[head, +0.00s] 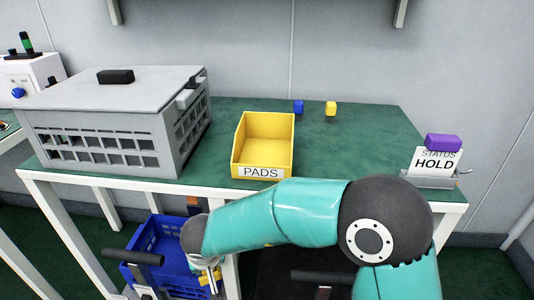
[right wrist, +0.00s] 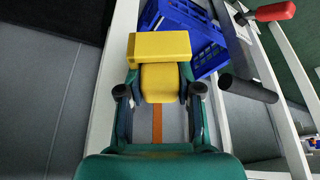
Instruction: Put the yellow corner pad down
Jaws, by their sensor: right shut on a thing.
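The yellow corner pad (right wrist: 160,46) is between the fingers of my right gripper (right wrist: 158,92) in the right wrist view. The gripper is shut on it, and the pad's wide part sticks out beyond the fingertips. In the head view my right gripper (head: 208,268) is low, in front of the table's front edge and beside the blue crate (head: 158,240). Only a small bit of yellow shows there, and my arm hides much of that area. My left gripper is in neither view.
A yellow PADS bin (head: 263,140) stands on the green table (head: 365,145). A grey lidded crate (head: 110,120) stands at left. A HOLD sign (head: 435,162) with a purple block (head: 443,143) is at right.

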